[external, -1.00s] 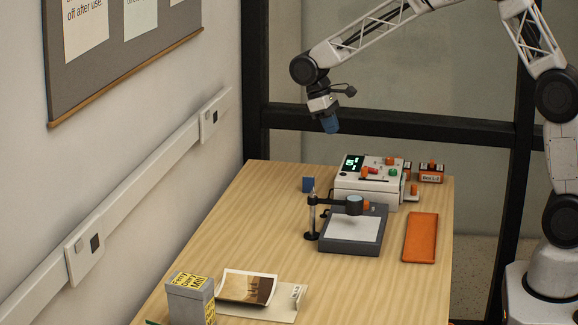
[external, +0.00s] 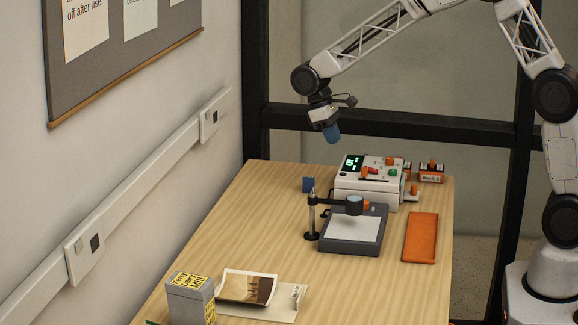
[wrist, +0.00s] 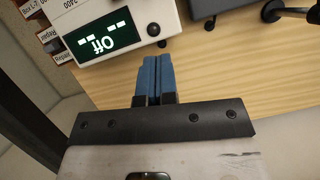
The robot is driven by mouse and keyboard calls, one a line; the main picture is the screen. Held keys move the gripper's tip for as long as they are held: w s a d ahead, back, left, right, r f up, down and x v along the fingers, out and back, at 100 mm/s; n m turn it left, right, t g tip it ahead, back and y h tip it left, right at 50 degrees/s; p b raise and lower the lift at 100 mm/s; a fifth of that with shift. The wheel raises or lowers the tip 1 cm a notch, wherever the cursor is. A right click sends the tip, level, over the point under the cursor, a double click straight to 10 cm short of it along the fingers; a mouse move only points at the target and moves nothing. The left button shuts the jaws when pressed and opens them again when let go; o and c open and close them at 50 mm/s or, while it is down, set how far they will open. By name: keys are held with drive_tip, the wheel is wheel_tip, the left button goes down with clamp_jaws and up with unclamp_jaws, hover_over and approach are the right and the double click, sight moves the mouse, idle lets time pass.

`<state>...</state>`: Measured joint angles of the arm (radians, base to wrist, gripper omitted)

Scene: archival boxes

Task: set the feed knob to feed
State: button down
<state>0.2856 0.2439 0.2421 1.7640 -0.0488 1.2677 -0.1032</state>
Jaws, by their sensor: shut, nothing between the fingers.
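The white control box (external: 362,186) stands at the back of the table, with a dark display, orange and red knobs and a green button on its top. I cannot tell which knob is the feed knob. In the wrist view the box (wrist: 140,12) shows at the top, and its display (wrist: 103,38) reads "Off", upside down.
A grey stand with a black arm (external: 352,225) is in front of the box. Small labelled boxes (external: 431,173) stand behind. The table's left middle is clear.

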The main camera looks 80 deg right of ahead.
drive_tip(key=x, duration=0.7)
drive_tip(key=shift+s+f, duration=0.15)
drive_tip(key=shift+f, duration=0.15)
drive_tip(key=shift+s+a+r, duration=0.15)
drive_tip(key=shift+s+a, duration=0.05)
drive_tip(key=shift+s, duration=0.85)
drive_tip(key=shift+s+a, duration=0.15)
drive_tip(key=shift+s, duration=0.65)
drive_tip(key=shift+s, duration=0.15)
hover_over(382, 181)
drive_tip(key=w, duration=0.2)
drive_tip(key=shift+d, duration=0.25)
